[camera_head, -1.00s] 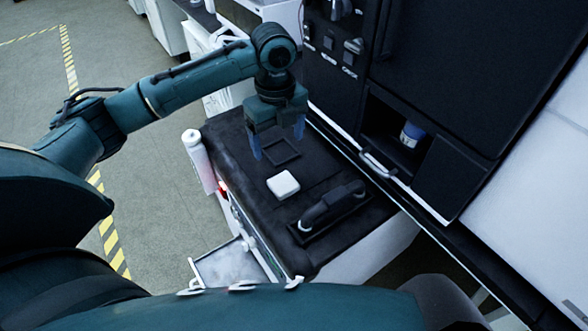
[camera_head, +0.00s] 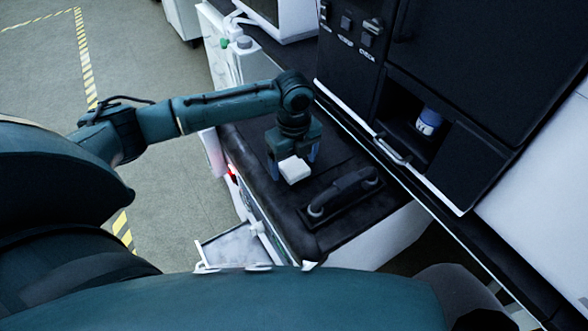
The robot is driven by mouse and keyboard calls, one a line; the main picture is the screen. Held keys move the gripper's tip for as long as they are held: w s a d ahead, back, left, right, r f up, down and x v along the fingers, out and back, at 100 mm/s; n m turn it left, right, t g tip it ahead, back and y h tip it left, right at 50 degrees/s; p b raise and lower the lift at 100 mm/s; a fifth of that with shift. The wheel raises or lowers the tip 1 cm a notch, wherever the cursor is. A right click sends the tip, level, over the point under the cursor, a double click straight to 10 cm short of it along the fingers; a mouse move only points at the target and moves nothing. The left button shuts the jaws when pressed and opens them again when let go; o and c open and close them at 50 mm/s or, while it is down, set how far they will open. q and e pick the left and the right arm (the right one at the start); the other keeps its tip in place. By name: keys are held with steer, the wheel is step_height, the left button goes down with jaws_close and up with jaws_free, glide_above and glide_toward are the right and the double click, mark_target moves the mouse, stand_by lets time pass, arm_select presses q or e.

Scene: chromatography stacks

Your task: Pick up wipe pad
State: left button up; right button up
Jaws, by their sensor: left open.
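The wipe pad, a small white square block (camera_head: 294,170), lies on the black top of the cart (camera_head: 290,212). My left gripper (camera_head: 294,172) is open, with its fingers pointing down on either side of the pad, one at the left and one at the right. I cannot tell whether the fingers touch the pad. My right gripper is not in view.
An open drawer (camera_head: 238,247) sticks out at the front left.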

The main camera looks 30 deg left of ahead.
mark_target(294, 166)
arm_select(q)
steer(key=shift+f, duration=0.35)
steer(key=c, duration=1.1)
steer(key=shift+r, duration=0.2)
step_height(294, 166, up, 10)
steer(key=shift+f+p, duration=0.1)
steer(key=shift+p, duration=0.7)
